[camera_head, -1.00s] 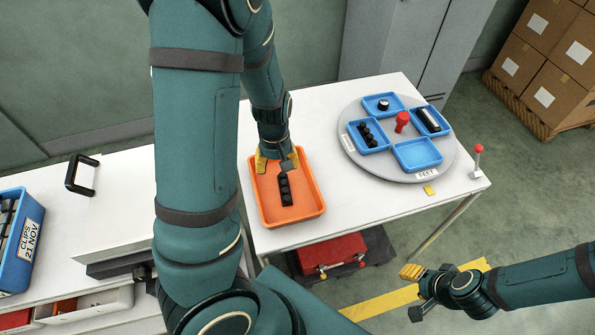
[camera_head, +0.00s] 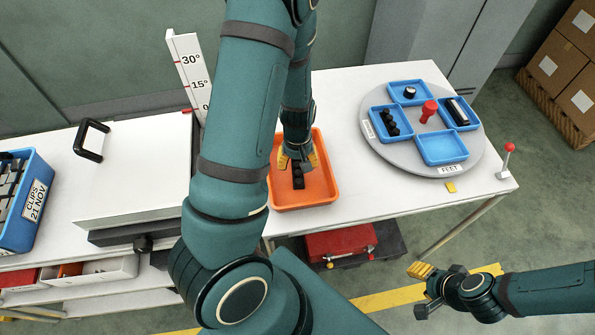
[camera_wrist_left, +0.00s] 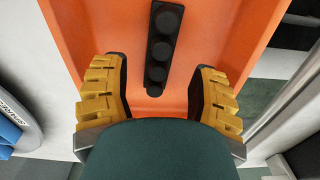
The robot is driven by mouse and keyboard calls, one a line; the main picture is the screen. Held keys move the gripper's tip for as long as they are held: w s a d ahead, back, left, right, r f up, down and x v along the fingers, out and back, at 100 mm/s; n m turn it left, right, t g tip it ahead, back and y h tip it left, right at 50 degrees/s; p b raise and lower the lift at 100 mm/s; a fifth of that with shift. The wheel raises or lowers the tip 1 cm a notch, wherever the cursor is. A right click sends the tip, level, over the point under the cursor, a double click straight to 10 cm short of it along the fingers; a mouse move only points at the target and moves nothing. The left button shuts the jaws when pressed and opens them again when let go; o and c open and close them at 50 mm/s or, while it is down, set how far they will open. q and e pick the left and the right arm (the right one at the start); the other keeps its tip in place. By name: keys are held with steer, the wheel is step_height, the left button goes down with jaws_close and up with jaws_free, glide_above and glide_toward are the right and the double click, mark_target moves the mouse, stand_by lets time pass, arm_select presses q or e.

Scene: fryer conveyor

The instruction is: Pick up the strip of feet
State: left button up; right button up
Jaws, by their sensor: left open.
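The strip of feet (camera_head: 298,178) is a short black bar with several round black feet in a row. It lies in the orange tray (camera_head: 327,188) on the white table. In the left wrist view the strip (camera_wrist_left: 162,45) runs up the picture, its near end between the fingers, with orange floor visible on both sides. My left gripper (camera_head: 298,160) is over the tray at the strip's far end, open and apart from the strip; its yellow fingers also show in the left wrist view (camera_wrist_left: 160,98). My right gripper (camera_head: 424,285) is away from the table at the lower right.
A grey turntable (camera_head: 378,150) with blue trays, a red knob (camera_head: 429,111) and a FEET label stands right of the orange tray. A lever with a red tip (camera_head: 509,148) is at the table's right corner. A blue clips bin (camera_head: 37,218) is at far left.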

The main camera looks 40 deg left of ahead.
mark_target(298, 168)
arm_select(q)
step_height(298, 168, down, 4)
steer(key=shift+r+b, duration=0.25)
steer(key=shift+b, duration=0.15)
jaws_close()
